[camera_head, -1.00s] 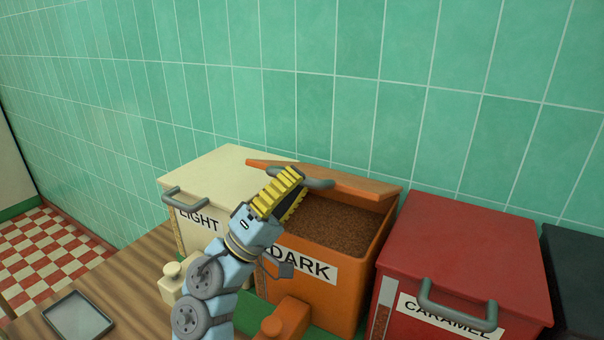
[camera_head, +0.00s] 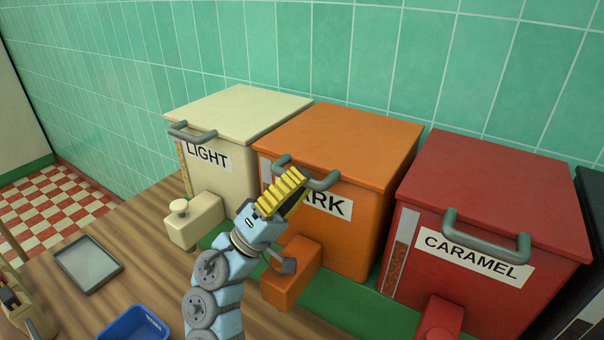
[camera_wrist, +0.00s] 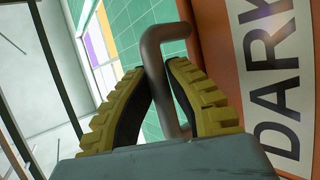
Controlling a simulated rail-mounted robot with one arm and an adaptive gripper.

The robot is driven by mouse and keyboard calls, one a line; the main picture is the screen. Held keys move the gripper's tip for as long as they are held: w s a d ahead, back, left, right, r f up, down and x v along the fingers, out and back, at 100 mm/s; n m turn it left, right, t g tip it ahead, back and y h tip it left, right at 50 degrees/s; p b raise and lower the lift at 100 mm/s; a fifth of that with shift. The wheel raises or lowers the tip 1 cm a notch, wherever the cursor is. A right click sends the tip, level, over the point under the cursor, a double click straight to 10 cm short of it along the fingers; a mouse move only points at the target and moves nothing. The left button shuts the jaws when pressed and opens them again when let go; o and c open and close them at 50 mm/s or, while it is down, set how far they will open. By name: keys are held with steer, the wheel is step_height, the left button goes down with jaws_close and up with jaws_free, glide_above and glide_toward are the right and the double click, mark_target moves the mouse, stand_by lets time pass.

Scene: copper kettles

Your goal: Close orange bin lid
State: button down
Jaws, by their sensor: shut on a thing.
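The orange bin (camera_head: 370,215), with a label partly hidden that reads DARK in the wrist view, stands between the cream and red bins. Its orange lid (camera_head: 345,140) lies flat over the top, with no gap that I can see. A grey handle (camera_head: 322,181) sticks out from the lid's front edge. My gripper (camera_head: 292,184) is in front of the bin, its yellow ridged fingers shut on the handle's left part. In the wrist view the grey handle (camera_wrist: 165,75) passes between my two fingers, beside the orange front and label (camera_wrist: 275,75).
The cream LIGHT bin (camera_head: 235,115) is at left and the red CARAMEL bin (camera_head: 490,190) at right, both with lids down. An orange spout (camera_head: 290,275) juts out below my gripper. A grey tray (camera_head: 88,264) and a blue container (camera_head: 134,325) are on the wooden table.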

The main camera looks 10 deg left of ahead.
steer(key=shift+w+f, duration=0.15)
steer(key=shift+f, duration=0.25)
steer(key=c, duration=1)
jaws_free()
steer(key=shift+f, duration=0.1)
steer(key=v, duration=0.7)
steer(key=shift+s+a, duration=0.15)
steer(key=shift+s, duration=0.15)
